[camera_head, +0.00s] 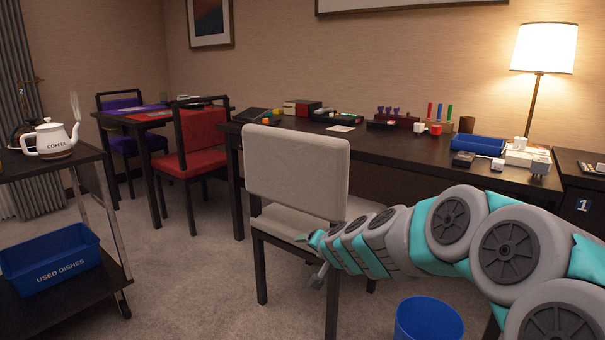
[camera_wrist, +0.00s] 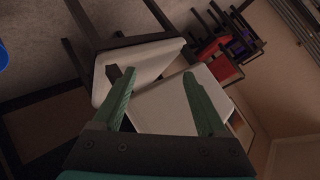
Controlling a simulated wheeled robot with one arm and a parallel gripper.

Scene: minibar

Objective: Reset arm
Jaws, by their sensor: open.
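My arm (camera_head: 450,235) reaches in from the right in the head view, in front of the desk. My gripper (camera_head: 318,262) is at its far end, low beside the white chair (camera_head: 297,170). In the wrist view my gripper (camera_wrist: 160,98) shows two green fingers spread apart with nothing between them. The white chair's seat (camera_wrist: 135,65) and backrest (camera_wrist: 165,105) lie beyond the fingers. I cannot tell whether the gripper touches the chair.
The desk (camera_head: 375,142) holds small items, a blue tray (camera_head: 478,145) and a lamp (camera_head: 543,50). A blue bin (camera_head: 428,320) stands below my arm. A cart (camera_head: 75,165) with a coffee pot (camera_head: 52,138) and used-dishes tub (camera_head: 52,265) is at left. Carpet between is clear.

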